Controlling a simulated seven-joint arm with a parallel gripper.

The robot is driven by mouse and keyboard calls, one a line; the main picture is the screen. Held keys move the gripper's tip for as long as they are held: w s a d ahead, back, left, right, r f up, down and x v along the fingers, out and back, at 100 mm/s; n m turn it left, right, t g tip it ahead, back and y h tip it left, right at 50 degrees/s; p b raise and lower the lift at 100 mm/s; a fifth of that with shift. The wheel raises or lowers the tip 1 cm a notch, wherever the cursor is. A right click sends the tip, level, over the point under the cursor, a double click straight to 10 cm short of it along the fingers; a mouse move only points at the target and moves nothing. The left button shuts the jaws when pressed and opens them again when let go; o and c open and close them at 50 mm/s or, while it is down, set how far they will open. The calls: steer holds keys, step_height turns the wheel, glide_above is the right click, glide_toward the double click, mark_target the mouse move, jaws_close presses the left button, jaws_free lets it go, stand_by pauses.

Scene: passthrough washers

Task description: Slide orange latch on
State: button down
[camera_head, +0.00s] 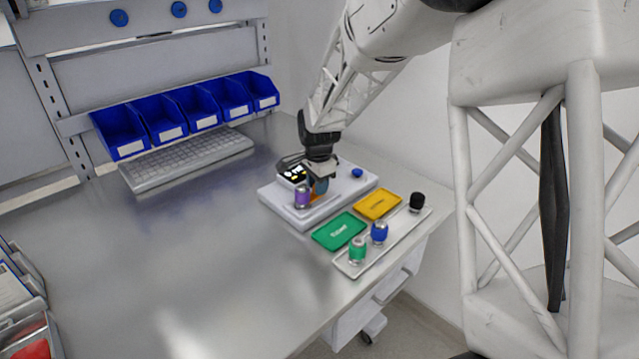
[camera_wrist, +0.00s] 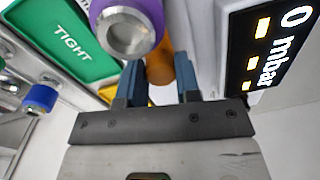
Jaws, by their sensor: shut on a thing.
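The orange latch (camera_head: 313,197) is on the white test device (camera_head: 283,205), mostly hidden behind my gripper in the head view. In the wrist view the orange latch (camera_wrist: 160,70) shows between my two blue fingers. My gripper (camera_head: 320,186) points down over the device and is shut on the latch; its fingers also show in the wrist view (camera_wrist: 159,82). A purple washer part (camera_head: 302,197) with a metal end stands on the device just left of the gripper. It is close beside the fingers in the wrist view (camera_wrist: 145,12).
The device's display (camera_wrist: 270,45) reads 0 mbar. A green TIGHT tray (camera_head: 338,232) and a yellow tray (camera_head: 378,204) lie in front. A pale rack (camera_head: 352,270) holds green, blue and black parts. A keyboard (camera_head: 185,160) and blue bins are behind; the left table is clear.

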steer(key=shift+s+a, duration=0.1)
steer(key=c, duration=0.8)
jaws_free()
steer(key=shift+r, duration=0.15)
steer(key=shift+s+r, duration=0.15)
steer(key=shift+r, duration=3.6)
steer(key=shift+d, duration=0.2)
